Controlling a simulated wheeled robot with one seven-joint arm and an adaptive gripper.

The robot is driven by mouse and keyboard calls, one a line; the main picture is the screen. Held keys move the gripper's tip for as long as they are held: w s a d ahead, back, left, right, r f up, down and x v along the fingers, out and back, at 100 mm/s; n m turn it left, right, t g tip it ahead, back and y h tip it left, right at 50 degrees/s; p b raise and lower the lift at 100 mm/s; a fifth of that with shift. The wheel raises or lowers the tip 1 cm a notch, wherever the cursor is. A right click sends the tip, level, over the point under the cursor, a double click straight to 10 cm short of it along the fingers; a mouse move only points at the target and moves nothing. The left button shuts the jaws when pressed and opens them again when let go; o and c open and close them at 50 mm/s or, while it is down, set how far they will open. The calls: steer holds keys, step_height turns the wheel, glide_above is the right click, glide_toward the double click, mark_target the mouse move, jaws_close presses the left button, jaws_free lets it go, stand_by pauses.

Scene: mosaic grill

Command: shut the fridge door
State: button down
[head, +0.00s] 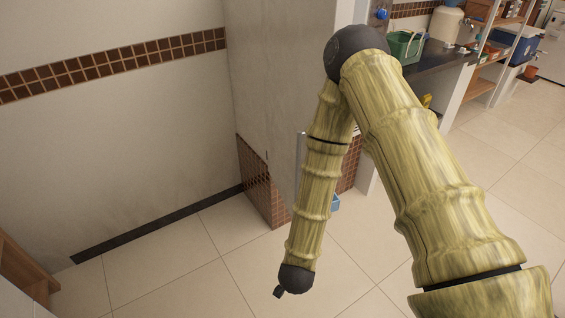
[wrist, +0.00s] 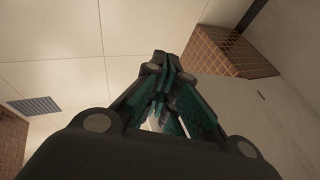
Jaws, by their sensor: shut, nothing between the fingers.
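I cannot make out a fridge or its door for certain in either view. My gripper (wrist: 164,70) shows in the wrist view with its dark teal fingers drawn together, shut and empty. Pale floor tiles lie beyond the fingertips, and nothing touches them. In the head view my arm reaches out and bends down toward the floor in front of a wall corner. The gripper itself is mostly hidden there behind the dark end of my arm. A thin pale upright edge (head: 300,148) shows just behind my arm; I cannot tell what it belongs to.
A grey wall pillar (head: 265,90) with a brown tiled base (head: 262,185) stands behind my arm. A green basket (head: 405,46) sits on a dark counter at the upper right. A wooden piece (head: 22,268) stands at lower left. Tiled floor (head: 165,255) between is clear.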

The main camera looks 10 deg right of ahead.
steer(key=w+a+r+m+t+h, duration=0.1)
steer(key=w+a+r+m+h, duration=0.15)
steer(key=w+r+m, duration=0.55)
steer(key=w+a+r+m+h, duration=0.25)
steer(key=w+r+m, duration=0.35)
steer(key=r+m, duration=0.45)
steer(key=s+a+r+m+g+h+b, duration=0.1)
steer(key=a+r+m+g, duration=0.15)
steer(key=r+m, duration=0.65)
steer(key=s+a+r+m+g+b, duration=0.15)
steer(key=a+r+m, duration=0.25)
steer(key=r+m, duration=0.55)
steer(key=w+d+f+n+p, duration=0.1)
steer(key=w+d+f+p, duration=0.1)
steer(key=d, duration=0.3)
steer(key=w+d+f+p, duration=0.1)
steer(key=d+f, duration=0.2)
steer(key=d, duration=0.2)
steer(key=shift+w+d+f+n+p, duration=0.15)
steer(key=shift+w+d+n+p, duration=0.2)
steer(key=shift+w+n, duration=0.05)
steer(key=shift+d, duration=0.1)
